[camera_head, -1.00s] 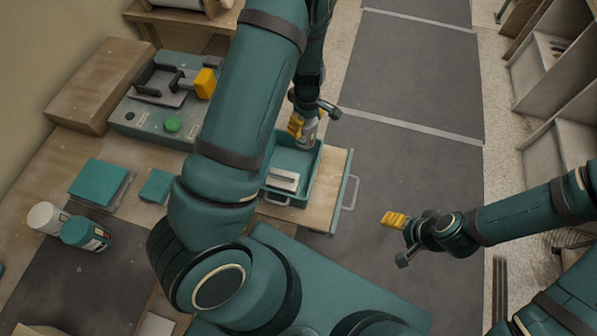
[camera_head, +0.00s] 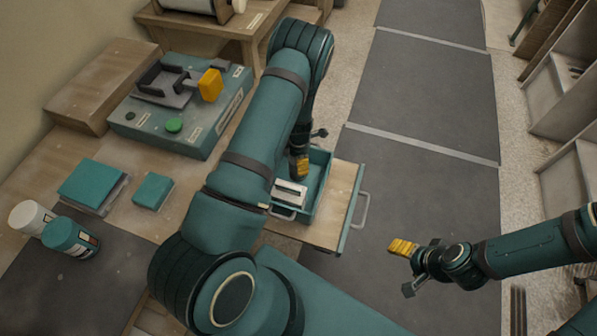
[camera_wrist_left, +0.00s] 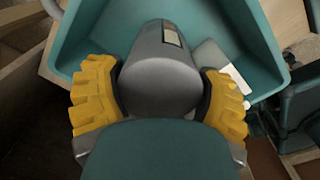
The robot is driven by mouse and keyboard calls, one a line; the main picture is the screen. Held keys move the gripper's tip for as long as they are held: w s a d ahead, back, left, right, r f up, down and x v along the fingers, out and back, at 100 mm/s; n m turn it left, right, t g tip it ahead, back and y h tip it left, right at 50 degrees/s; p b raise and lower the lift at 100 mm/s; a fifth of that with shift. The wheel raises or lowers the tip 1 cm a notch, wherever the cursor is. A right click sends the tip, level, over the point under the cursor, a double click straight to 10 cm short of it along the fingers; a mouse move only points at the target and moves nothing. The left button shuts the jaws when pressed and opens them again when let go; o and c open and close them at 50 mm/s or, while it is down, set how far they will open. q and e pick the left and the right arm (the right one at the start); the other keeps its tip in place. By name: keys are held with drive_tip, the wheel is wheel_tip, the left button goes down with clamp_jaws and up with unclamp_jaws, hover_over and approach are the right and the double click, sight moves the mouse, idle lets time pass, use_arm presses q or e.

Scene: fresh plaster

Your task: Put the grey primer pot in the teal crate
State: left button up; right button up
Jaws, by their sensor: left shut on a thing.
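The grey primer pot (camera_wrist_left: 160,75) is held between the yellow fingertips of my left gripper (camera_wrist_left: 160,98) in the left wrist view. My left gripper (camera_head: 299,165) is low at the far part of the teal crate (camera_head: 318,196) in the head view, where the pot is hidden. The crate's teal walls (camera_wrist_left: 262,48) rise around the pot in the wrist view. I cannot tell whether the pot touches the crate floor. My right gripper (camera_head: 402,247) hangs empty over the dark floor, seen side-on, so its opening is unclear.
A pale block (camera_head: 290,193) lies in the crate's near part. The crate stands on a pulled-out wooden drawer (camera_head: 337,205). A teal machine (camera_head: 200,130), teal boxes (camera_head: 152,191), a white pot (camera_head: 32,217) and a teal pot (camera_head: 70,237) stand on the bench.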

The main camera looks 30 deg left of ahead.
use_arm(q)
wheel_tip(320, 180, down, 5)
drive_tip(key=shift+f+b, duration=0.1)
drive_tip(key=shift+b, duration=0.5)
drive_tip(key=shift+r, duration=0.2)
drive_tip(key=shift+f, duration=0.1)
drive_tip(key=o, duration=1.2)
